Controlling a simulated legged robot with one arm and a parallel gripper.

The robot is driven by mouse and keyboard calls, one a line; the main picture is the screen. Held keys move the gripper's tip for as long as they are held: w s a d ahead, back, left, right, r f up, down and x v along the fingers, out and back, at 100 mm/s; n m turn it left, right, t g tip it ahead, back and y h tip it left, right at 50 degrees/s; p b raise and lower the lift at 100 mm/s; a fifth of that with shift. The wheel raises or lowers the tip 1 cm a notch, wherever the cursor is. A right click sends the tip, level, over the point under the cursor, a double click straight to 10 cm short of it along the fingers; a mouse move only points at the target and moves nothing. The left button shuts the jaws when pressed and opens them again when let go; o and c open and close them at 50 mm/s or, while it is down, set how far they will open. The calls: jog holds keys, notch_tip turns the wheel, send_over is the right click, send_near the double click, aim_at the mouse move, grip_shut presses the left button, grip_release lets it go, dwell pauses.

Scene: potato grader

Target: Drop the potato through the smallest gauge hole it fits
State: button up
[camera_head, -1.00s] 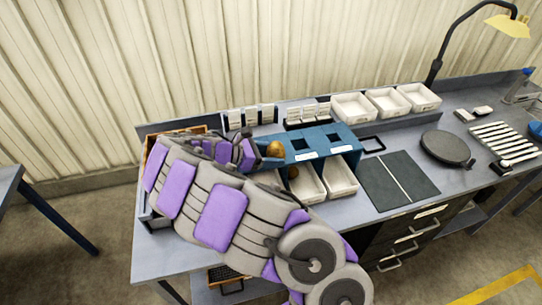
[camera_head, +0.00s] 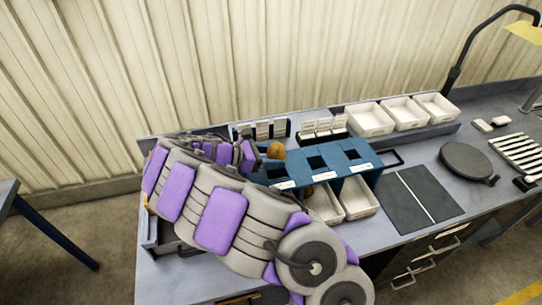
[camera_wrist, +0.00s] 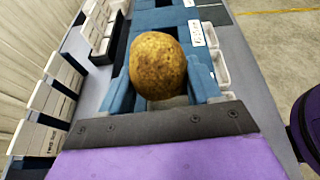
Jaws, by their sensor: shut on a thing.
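A brown potato (camera_wrist: 158,65) is held between the fingers of my gripper (camera_wrist: 160,80). In the head view the potato (camera_head: 275,151) shows at the left end of the blue gauge box (camera_head: 335,177), above its top. Two square holes, a middle one (camera_head: 316,162) and a right one (camera_head: 352,154), are open and uncovered there. The box's left part is hidden by my arm and the potato. In the wrist view the box's blue top (camera_wrist: 165,18) runs beyond the potato, with a white label beside a dark hole.
White bins (camera_head: 358,198) sit under the box, and a brown potato (camera_head: 309,190) shows in one. White trays (camera_head: 402,115) and card racks (camera_head: 323,130) stand behind. A dark mat (camera_head: 422,199) and a round dark scale (camera_head: 468,160) lie to the right.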

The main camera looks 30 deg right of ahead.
jog(key=shift+f+b, duration=1.2)
jog(key=shift+f, duration=0.2)
jog(key=shift+s+f, duration=0.1)
jog(key=shift+f, duration=1.05)
jog(key=o, duration=0.7)
jog(key=shift+f, duration=0.1)
jog(key=o, duration=0.5)
jog(key=shift+s+a, duration=0.15)
jog(key=shift+s, duration=0.1)
jog(key=shift+o, duration=0.2)
jog(key=shift+w, duration=0.1)
jog(key=shift+c, duration=1.3)
jog(key=o, duration=0.3)
